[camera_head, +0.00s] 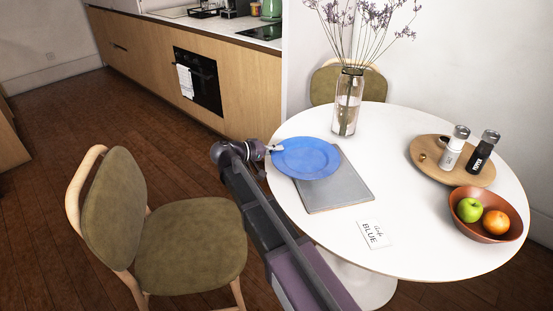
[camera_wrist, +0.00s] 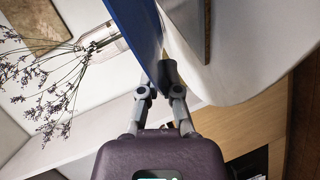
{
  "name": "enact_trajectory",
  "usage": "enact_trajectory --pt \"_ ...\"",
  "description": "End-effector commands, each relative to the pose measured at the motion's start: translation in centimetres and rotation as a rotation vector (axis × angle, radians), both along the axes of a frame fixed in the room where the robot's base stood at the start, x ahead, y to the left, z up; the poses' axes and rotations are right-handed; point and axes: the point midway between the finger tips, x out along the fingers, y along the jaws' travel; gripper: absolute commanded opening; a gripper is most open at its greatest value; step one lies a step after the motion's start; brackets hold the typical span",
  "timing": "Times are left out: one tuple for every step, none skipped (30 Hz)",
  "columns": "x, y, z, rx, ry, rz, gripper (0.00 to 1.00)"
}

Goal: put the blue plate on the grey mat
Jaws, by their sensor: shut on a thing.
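The blue plate (camera_head: 306,157) is over the white round table's left side in the head view, overlapping the far left part of the grey mat (camera_head: 341,186). My gripper (camera_head: 277,149) is shut on the plate's left rim. In the wrist view the blue plate (camera_wrist: 137,32) shows edge-on between my gripper's fingers (camera_wrist: 160,78). The grey mat (camera_wrist: 208,30) shows beside it, with a gap between the two. The plate looks held a little above the mat. Part of the mat is hidden under the plate.
A glass vase (camera_head: 347,104) with dried flowers stands behind the plate. A wooden tray (camera_head: 428,166) with two shakers and a bowl (camera_head: 461,206) of fruit are at the right. A card (camera_head: 374,234) reading "BLUE" lies in front of the mat. A chair (camera_head: 190,240) stands at the left.

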Motion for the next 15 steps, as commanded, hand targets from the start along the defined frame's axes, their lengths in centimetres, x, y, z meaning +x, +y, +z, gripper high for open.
enact_trajectory --pt "0.0 0.0 0.1 -0.002 0.0 0.001 0.0" --pt "0.0 0.0 0.1 -0.002 0.0 0.001 0.0" --pt "0.0 0.0 0.0 -0.002 0.0 0.001 0.0" --pt "0.0 0.0 0.0 -0.002 0.0 0.001 0.0" --pt "0.0 0.0 -0.1 -0.002 0.0 0.001 0.0" --pt "0.0 0.0 -0.2 -0.002 0.0 0.001 0.0" --pt "0.0 0.0 -0.3 -0.002 0.0 0.001 0.0" --pt "0.0 0.0 -0.4 -0.002 0.0 0.001 0.0" --pt "0.0 0.0 -0.7 -0.002 0.0 0.001 0.0" --pt "0.0 0.0 -0.9 -0.002 0.0 0.001 0.0" --pt "0.0 0.0 -1.1 -0.002 0.0 0.001 0.0" --pt "0.0 0.0 -1.4 -0.002 0.0 0.001 0.0" --pt "0.0 0.0 -1.7 -0.002 0.0 0.001 0.0" --pt "0.0 0.0 -1.9 -0.002 0.0 0.001 0.0" --pt "0.0 0.0 -2.2 -0.002 0.0 0.001 0.0"
